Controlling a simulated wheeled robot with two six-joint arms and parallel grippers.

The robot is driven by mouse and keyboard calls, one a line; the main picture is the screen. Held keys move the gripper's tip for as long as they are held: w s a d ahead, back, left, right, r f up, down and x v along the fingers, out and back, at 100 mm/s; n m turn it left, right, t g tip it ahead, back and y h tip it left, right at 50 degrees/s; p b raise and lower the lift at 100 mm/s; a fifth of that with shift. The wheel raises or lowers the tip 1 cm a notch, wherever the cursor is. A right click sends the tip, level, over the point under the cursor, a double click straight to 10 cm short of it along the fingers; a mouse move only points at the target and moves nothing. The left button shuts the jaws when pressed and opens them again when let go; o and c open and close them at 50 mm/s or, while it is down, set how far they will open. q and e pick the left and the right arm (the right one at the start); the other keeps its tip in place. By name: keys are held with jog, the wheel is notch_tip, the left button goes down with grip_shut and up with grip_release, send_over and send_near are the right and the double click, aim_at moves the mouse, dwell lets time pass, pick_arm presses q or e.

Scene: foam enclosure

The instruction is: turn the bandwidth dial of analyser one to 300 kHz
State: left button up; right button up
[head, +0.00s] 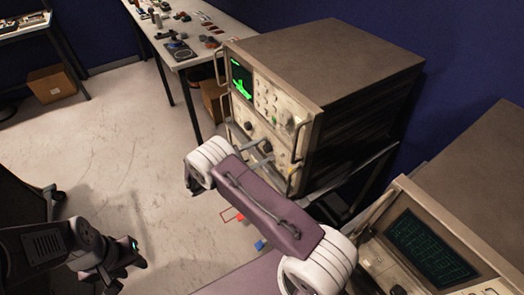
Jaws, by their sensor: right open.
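One analyser (290,110), with a green-lit screen (241,78), buttons and several knobs, stands on a stand in the middle. A second analyser (402,205) with a dim green screen is at the lower right, cut by the frame. Their labels and dial marks are too small to read, so I cannot tell which is analyser one or which knob is the bandwidth dial. My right gripper (192,186) is dark and open, mostly hidden by its wrist, left of the first analyser and apart from it. My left gripper (122,262) is low at the left, far from both; its jaws are unclear.
My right arm crosses in front of the first analyser's lower panel. A long white table (205,58) with small tools stands behind. Cardboard boxes (52,84) sit under the tables. A dark chair (22,195) is at the left. The pale floor between is mostly clear.

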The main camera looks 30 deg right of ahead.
jog(key=a+b, duration=0.2)
jog(key=a, duration=0.7)
jog(key=shift+s, duration=0.35)
jog(key=s+d+f+m+g+y+p, duration=0.1)
jog(key=s+d+m+g+y, duration=0.15)
jog(key=s+y, duration=0.3)
jog(key=s+d+f+m+g+y, duration=0.1)
jog(key=s+m+g+y, duration=0.15)
jog(key=s+y, duration=0.3)
jog(key=s+a+r+m+t+y, duration=0.2)
jog(key=s+a+m+t+y, duration=0.3)
jog(key=s+m+y, duration=0.1)
jog(key=shift+s+a+r+m+y+p, duration=0.2)
jog(key=shift+s+a+m+y+p, duration=0.2)
jog(key=shift+m+y, duration=0.3)
jog(key=shift+w, duration=0.1)
